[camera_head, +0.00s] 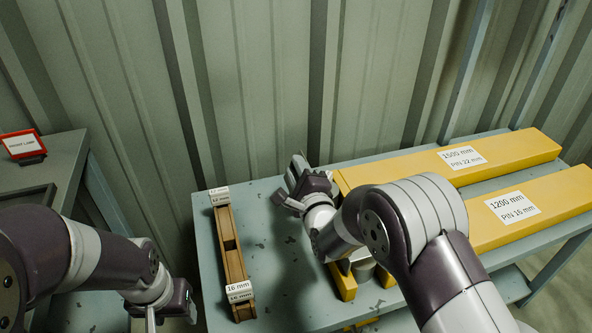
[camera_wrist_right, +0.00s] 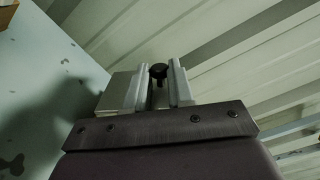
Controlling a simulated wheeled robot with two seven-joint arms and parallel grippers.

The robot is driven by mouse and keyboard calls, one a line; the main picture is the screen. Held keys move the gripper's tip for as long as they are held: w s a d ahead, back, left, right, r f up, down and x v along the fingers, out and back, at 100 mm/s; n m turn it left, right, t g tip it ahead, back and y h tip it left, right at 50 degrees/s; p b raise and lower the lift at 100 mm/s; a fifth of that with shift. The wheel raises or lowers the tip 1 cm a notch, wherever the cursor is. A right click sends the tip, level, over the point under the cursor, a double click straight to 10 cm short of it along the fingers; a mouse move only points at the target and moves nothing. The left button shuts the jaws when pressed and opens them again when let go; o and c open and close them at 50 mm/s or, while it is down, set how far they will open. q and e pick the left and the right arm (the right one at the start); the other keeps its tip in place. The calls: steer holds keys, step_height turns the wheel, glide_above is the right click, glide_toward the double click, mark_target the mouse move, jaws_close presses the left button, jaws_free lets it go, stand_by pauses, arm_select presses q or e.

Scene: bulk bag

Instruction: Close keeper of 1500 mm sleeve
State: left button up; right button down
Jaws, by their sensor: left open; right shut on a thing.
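The 1500 mm sleeve (camera_head: 510,150) is the rear yellow beam on the blue-grey table, labelled "1500 mm PIN 22 mm". Its left end is partly hidden behind my right arm. My right gripper (camera_head: 297,163) is at that left end, close to the wall. In the right wrist view, its fingers (camera_wrist_right: 158,88) are shut on a small part with a round black knob (camera_wrist_right: 158,70). I cannot tell for sure that this part is the keeper. My left gripper (camera_head: 151,322) is open, low at the bottom left, pointing down and cut off by the frame edge.
The 1200 mm sleeve (camera_head: 555,205), labelled "PIN 16 mm", lies in front. A wooden rack (camera_head: 232,250) with 12 mm and 16 mm tags stands at the table's left. A red-framed sign (camera_head: 22,144) is on the left bench. A corrugated wall (camera_head: 270,90) stands close behind.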

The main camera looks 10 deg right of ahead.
steer(key=c, duration=1)
jaws_free()
steer(key=shift+d, duration=0.1)
steer(key=shift+s+d+p, duration=0.35)
steer(key=shift+s+d, duration=0.05)
steer(key=shift+s, duration=1.7)
steer(key=shift+s+d+p, duration=0.4)
steer(key=shift+s, duration=1.65)
steer(key=shift+s+d+p, duration=0.35)
steer(key=shift+s+d, duration=0.05)
steer(key=shift+s, duration=1.7)
